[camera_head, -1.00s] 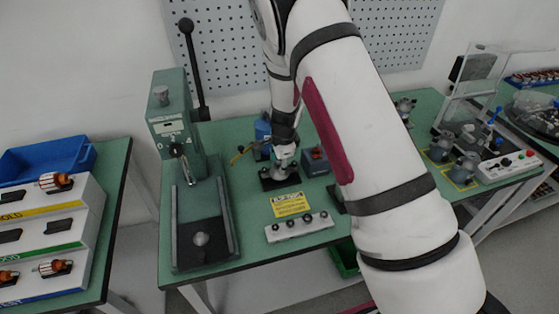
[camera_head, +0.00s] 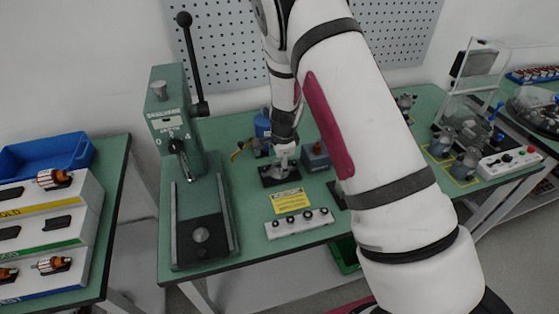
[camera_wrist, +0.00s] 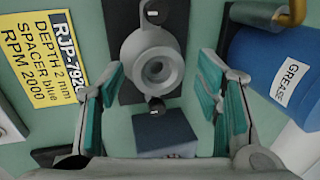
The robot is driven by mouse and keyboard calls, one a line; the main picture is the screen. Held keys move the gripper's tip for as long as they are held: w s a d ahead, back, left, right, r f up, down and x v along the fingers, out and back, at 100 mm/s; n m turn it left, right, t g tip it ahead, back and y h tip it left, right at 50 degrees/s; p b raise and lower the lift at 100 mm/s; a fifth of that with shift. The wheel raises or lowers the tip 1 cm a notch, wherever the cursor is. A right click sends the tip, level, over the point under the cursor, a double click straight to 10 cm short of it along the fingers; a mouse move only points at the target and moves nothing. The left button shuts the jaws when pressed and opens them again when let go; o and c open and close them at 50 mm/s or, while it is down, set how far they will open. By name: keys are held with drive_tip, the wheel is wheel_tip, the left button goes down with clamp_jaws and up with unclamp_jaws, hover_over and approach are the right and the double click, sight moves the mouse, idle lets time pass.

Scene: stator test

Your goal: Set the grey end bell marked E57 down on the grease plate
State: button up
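A grey round end bell (camera_wrist: 152,65) with a stepped hub and central hole sits on a dark plate (camera_wrist: 128,90) in the wrist view. No E57 mark is readable on it. My gripper (camera_wrist: 160,88) is open, its teal pads to the left and right of the end bell with a gap on each side. In the head view my gripper (camera_head: 284,156) is low over the dark plate (camera_head: 270,184), and the part under it is mostly hidden. A blue can labelled GREASE (camera_wrist: 280,75) stands right of the plate in the wrist view.
A blue-grey box (camera_wrist: 165,132) stands close to the plate. A yellow label (camera_wrist: 45,75) lies on the bench, with a white button strip (camera_head: 300,223) in front. A green lever press (camera_head: 190,160) stands left. Grey parts (camera_head: 465,164) stand on yellow-marked spots at right.

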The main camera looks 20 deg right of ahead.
drive_tip(key=shift+r, duration=0.15)
drive_tip(key=v, duration=1.1)
drive_tip(key=shift+r, duration=0.4)
drive_tip(key=shift+s, duration=0.1)
drive_tip(key=s+a+r+n+t+y, duration=0.1)
drive_tip(key=s+a+r+n+y, duration=0.1)
drive_tip(key=s+r+n, duration=1.1)
drive_tip(key=s+d+r+n+h, duration=0.1)
drive_tip(key=s+r+n, duration=0.1)
drive_tip(key=s+r, duration=0.3)
drive_tip(key=s+d+r+n+t+h, duration=0.1)
drive_tip(key=s+r+n, duration=0.2)
drive_tip(key=s, duration=1.1)
wheel_tip(320, 180, up, 4)
drive_tip(key=shift+f, duration=0.2)
